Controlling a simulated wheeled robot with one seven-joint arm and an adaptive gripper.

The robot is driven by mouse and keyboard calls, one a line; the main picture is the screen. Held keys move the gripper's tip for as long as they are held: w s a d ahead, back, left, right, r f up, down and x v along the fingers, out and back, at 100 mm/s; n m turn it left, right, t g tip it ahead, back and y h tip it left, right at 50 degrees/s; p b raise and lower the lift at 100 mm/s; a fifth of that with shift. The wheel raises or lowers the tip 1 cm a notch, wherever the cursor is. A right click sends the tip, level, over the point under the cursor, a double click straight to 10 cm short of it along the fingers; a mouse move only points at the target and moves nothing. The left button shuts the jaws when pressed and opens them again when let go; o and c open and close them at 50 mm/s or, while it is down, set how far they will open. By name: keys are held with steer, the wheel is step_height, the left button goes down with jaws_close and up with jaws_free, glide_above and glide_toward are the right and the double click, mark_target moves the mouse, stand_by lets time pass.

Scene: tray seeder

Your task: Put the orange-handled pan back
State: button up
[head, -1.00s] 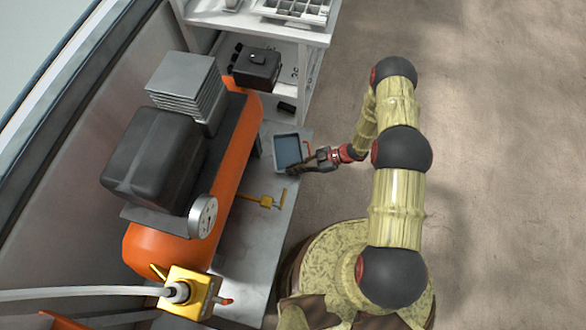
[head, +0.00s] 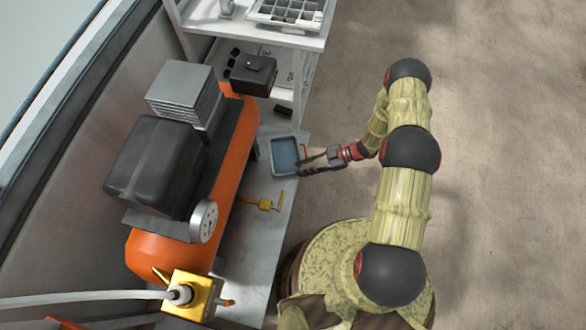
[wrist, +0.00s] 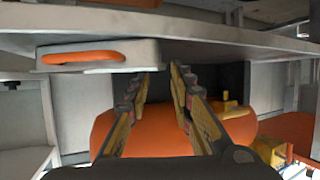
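The pan (head: 285,153) is a small rectangular grey tray with a bluish inside. In the head view it lies on the pale lower surface beside the orange tank. In the wrist view its pale side (wrist: 140,53) and orange handle (wrist: 82,58) show at upper left, against the slab. My gripper (head: 307,165) is at the pan's right side in the head view, with two fingers apart. In the wrist view my gripper (wrist: 160,77) is open, with nothing between the fingers, and the handle lies left of them. The head view does not show whether a finger touches the pan.
The orange tank (head: 230,160) carries a dark motor (head: 155,165) left of the pan. A yellow fitting (head: 264,204) is on the lower surface below the pan. Open floor is at right.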

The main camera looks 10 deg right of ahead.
steer(key=p+v, duration=0.2)
steer(key=v, duration=0.4)
steer(key=w+d+r+m+t+h, duration=0.2)
steer(key=w+d+r+t+h, duration=0.15)
steer(key=w+r, duration=0.65)
steer(key=w+d+r+m+t+h, duration=0.1)
steer(key=w+d+r+t+h, duration=0.3)
steer(key=w+r, duration=0.55)
steer(key=w+d+r+m+t+h, duration=0.1)
steer(key=w+d+r+m+h, duration=0.15)
steer(key=r, duration=0.85)
steer(key=w+d+r+m+t+h, duration=0.1)
steer(key=d+r+m+h, duration=0.2)
steer(key=r, duration=0.7)
steer(key=s+r+m+g+h, duration=0.1)
steer(key=s+r+m+h, duration=0.35)
steer(key=s+r, duration=1)
steer(key=s+a+m+g+y, duration=0.1)
steer(key=s+a, duration=0.2)
steer(key=s, duration=0.5)
steer(key=s+a+r+m+g+y, duration=0.1)
steer(key=s+a, duration=0.3)
steer(key=s, duration=0.5)
steer(key=s+a+r+m+g+y, duration=0.1)
steer(key=s+a+m+y, duration=0.1)
steer(key=s, duration=0.7)
steer(key=a+m, duration=0.1)
steer(key=a, duration=0.1)
steer(key=shift+s+a+r, duration=0.25)
steer(key=shift+r, duration=0.1)
